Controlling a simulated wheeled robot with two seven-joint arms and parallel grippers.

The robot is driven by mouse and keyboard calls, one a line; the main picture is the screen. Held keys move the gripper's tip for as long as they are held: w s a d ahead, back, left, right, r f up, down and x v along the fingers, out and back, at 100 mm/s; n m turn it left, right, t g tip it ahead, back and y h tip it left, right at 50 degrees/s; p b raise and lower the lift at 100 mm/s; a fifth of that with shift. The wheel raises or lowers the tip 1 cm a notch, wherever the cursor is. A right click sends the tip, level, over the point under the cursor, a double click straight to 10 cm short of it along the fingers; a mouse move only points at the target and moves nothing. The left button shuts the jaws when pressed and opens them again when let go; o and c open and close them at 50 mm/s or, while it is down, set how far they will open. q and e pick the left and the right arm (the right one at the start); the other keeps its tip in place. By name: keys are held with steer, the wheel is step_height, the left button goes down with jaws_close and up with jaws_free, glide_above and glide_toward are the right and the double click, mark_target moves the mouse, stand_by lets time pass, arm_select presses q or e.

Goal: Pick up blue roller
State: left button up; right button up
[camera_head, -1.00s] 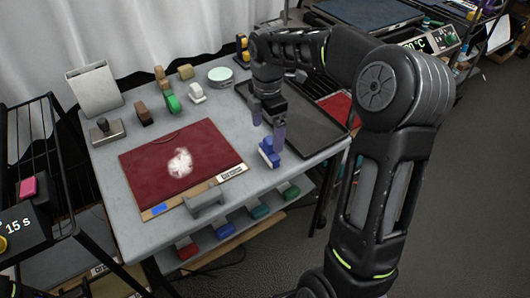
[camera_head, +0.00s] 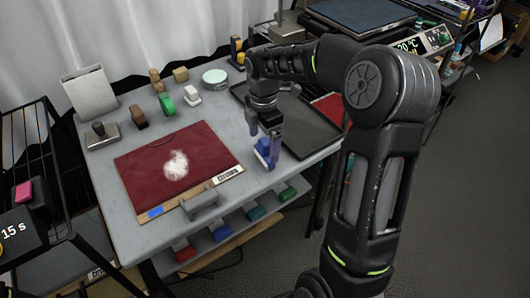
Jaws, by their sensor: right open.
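The blue roller (camera_head: 263,149) stands on the grey table (camera_head: 240,196), right of the dark red board (camera_head: 140,172). My right gripper (camera_head: 270,158) points down over the roller, with its purple-grey fingers around or beside it. The fingers are open and partly hide the roller. I cannot tell whether they touch it. My left gripper is not in view.
A dark tray (camera_head: 302,130) lies close to the right of the gripper. A grey handle-like piece (camera_head: 201,204) stands at the board's front edge. Green (camera_head: 166,104) and white (camera_head: 192,95) tools stand behind. A black rack (camera_head: 45,150) is at left.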

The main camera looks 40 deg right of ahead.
mark_target(265, 151)
steer(key=f, duration=0.4)
steer(key=shift+d+f, duration=0.1)
steer(key=shift+d, duration=0.1)
stand_by(0.3)
steer(key=c, duration=1.4)
